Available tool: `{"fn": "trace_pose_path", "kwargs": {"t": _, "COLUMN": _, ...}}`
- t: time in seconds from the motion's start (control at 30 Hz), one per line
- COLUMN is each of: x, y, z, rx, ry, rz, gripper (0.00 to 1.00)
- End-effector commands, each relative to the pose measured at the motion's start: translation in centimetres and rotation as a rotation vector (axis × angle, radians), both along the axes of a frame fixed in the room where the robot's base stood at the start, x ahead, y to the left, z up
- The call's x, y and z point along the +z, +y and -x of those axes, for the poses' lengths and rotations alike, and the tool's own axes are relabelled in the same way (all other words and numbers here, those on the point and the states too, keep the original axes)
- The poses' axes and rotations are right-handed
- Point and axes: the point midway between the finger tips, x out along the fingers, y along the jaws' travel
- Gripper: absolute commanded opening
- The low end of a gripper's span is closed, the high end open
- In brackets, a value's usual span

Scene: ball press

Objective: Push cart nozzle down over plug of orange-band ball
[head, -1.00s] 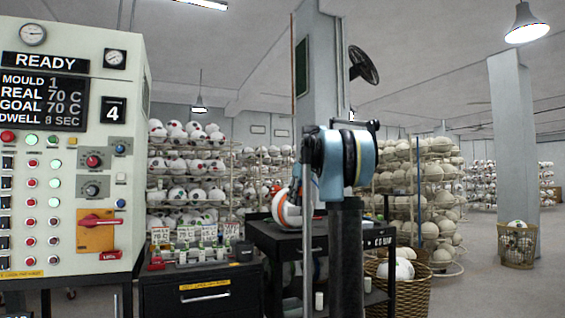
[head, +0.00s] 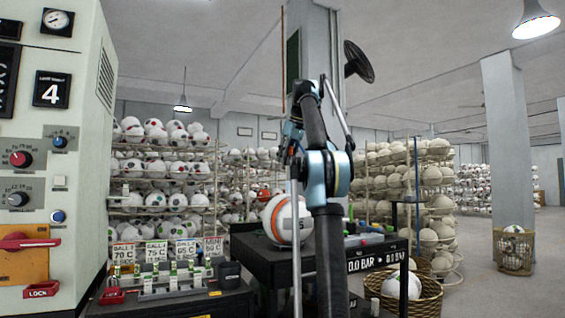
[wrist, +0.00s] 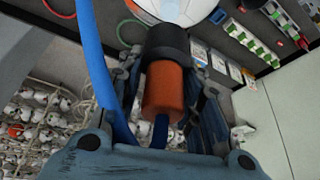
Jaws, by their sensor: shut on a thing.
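The orange-band ball (head: 288,220) sits on top of the black cart (head: 290,262) in the head view, white with an orange stripe. In the wrist view my gripper (wrist: 169,75) is shut on the cart nozzle (wrist: 163,92), an orange cylinder with a black end. A blue hose (wrist: 93,60) runs beside it. A white ball with an orange patch (wrist: 196,9) lies just past the nozzle's black end; whether they touch cannot be told. The plug is not visible. In the head view my arm hides the gripper and nozzle.
The cart's front reads 0.0 BAR (head: 372,263). A control panel (head: 45,150) stands close at the left, with a low bench (head: 175,300) of labelled slots beside it. A wicker basket (head: 425,305) holds a ball at the right. Ball racks (head: 165,165) stand behind.

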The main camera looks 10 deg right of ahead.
Motion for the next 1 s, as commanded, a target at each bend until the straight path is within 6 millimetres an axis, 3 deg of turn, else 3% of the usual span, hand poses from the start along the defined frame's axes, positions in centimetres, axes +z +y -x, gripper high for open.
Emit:
{"fn": "trace_pose_path", "kwargs": {"t": 0.73, "x": 0.3, "y": 0.8, "z": -0.1, "rx": 0.061, "ry": 0.024, "rz": 0.017, "gripper": 0.03}}
{"fn": "trace_pose_path", "kwargs": {"t": 1.0, "x": -1.3, "y": 0.8, "z": -0.1, "rx": 0.061, "ry": 0.024, "rz": 0.018, "gripper": 0.03}}
